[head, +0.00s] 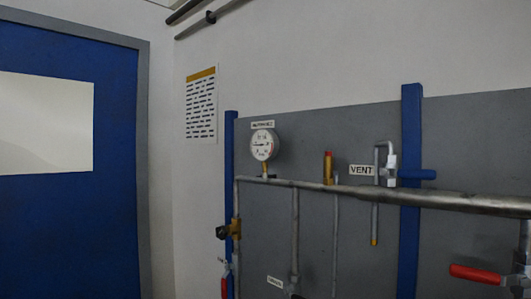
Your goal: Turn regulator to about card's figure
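A card with an orange top band and several lines of dark text (201,105) hangs on the white wall; its text is too small to read. A round white pressure gauge (264,145) stands on the pipe, with a label above it; its reading is not legible. A brass fitting with a dark knob (223,232), which looks like the regulator, sits on the vertical pipe at the panel's left edge. Neither of my grippers shows in the head view.
A blue door (60,210) is at left. A grey panel (330,130) carries pipes, a brass relief fitting (328,168), a VENT label (362,170) and blue posts (410,140). Red valve handles (475,274) stick out at lower right and lower left of the panel.

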